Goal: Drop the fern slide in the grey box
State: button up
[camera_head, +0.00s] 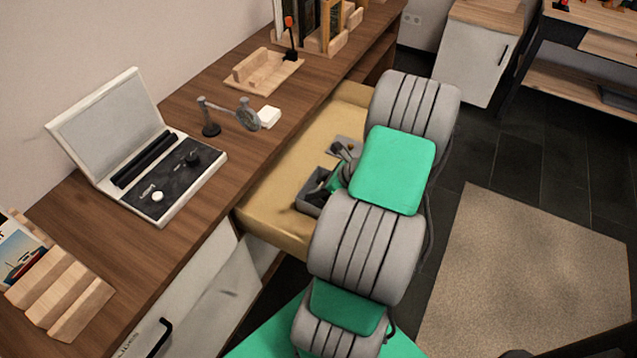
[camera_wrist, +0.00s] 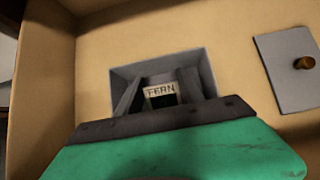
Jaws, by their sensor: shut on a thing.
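The fern slide (camera_wrist: 160,90) shows its pale "FERN" label between my finger tips in the wrist view. My gripper (camera_wrist: 160,95) is shut on the slide and points down at the grey box (camera_wrist: 207,68). The slide is within the box's outline; whether it touches the box floor I cannot tell. In the head view the grey box (camera_head: 307,204) sits in the open drawer, partly hidden by my gripper (camera_head: 325,186). The slide cannot be made out there.
A grey lid (camera_wrist: 285,70) with a brown knob lies in the open drawer (camera_head: 275,206) beside the box. On the desk (camera_head: 120,262) above stand an open white case (camera_head: 177,185), a magnifier stand (camera_head: 211,129) and a wooden tray (camera_head: 262,75).

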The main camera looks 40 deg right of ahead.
jog(key=shift+f, duration=0.55)
jog(key=o, duration=1.6)
jog(key=shift+r, duration=0.1)
notch_tip(320, 180, up, 9)
jog(key=p, duration=0.8)
jog(key=shift+p, duration=0.35)
